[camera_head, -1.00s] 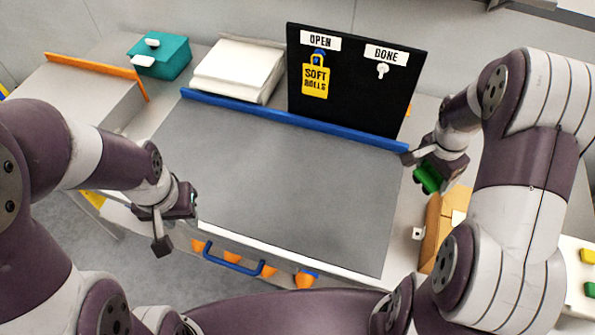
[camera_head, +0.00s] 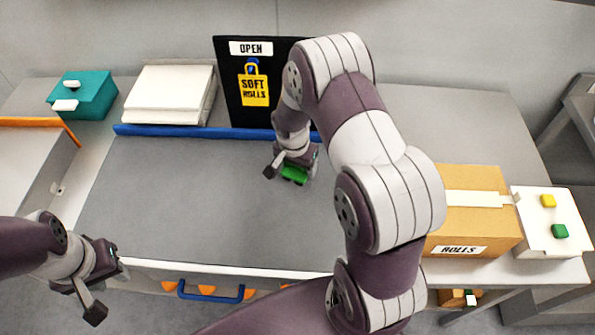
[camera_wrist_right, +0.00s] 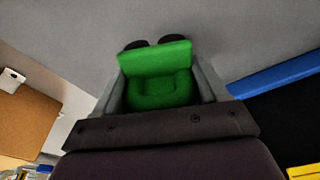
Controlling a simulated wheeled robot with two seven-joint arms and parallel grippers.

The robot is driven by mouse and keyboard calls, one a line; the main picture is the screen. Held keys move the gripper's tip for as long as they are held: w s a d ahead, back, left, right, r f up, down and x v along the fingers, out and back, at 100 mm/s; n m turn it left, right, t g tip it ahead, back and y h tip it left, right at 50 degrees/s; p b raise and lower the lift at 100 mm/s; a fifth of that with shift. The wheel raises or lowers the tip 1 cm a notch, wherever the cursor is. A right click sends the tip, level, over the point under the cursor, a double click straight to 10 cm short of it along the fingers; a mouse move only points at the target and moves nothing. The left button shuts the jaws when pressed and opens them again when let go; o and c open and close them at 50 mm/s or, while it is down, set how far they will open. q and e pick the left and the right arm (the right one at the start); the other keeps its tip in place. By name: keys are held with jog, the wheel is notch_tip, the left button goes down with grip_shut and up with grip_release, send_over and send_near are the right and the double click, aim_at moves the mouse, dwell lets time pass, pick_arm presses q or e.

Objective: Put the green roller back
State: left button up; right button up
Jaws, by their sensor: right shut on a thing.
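The green roller (camera_head: 294,174) is in my right gripper (camera_head: 296,168), over the back right part of the grey worktop. In the right wrist view the green roller (camera_wrist_right: 160,80) sits between the two grey fingers, with two dark round parts at its far end. I cannot tell whether it touches the worktop. My left gripper (camera_head: 106,288) is empty at the front left, beside the worktop's front corner; its finger gap is not clear.
A blue rail (camera_head: 180,131) runs along the worktop's back. Behind it stand a black board (camera_head: 228,85) with a yellow "SOFT ROLLS" tag, white stacked cloths (camera_head: 165,95) and a teal box (camera_head: 85,95). A cardboard box (camera_head: 480,215) and a button panel (camera_head: 560,215) are at the right.

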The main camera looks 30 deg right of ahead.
aim_at(298, 173)
notch_tip(298, 173, down, 3)
jog(key=shift+s, duration=0.15)
jog(key=shift+f, duration=0.4)
jog(key=o, duration=1)
jog(key=shift+r, duration=0.3)
jog(key=r, duration=0.3)
jog(key=a+r+b, duration=0.1)
jog(key=r, duration=0.3)
jog(key=s+r, duration=0.1)
jog(key=r, duration=0.3)
jog(key=shift+a+r, duration=0.2)
jog(key=shift+a, duration=0.05)
jog(key=s+a+r+n, duration=0.1)
jog(key=s+a+n, duration=0.1)
jog(key=s+n, duration=0.1)
jog(key=s+a+r+n+y, duration=0.1)
jog(key=s+a+r+n, duration=0.1)
jog(key=s+n, duration=0.2)
jog(key=s+a+r+n, duration=0.1)
jog(key=s+a+n, duration=0.1)
jog(key=s+n, duration=0.2)
jog(key=shift+s+a+r, duration=0.15)
jog(key=shift+s+a, duration=0.2)
jog(key=shift+s, duration=0.4)
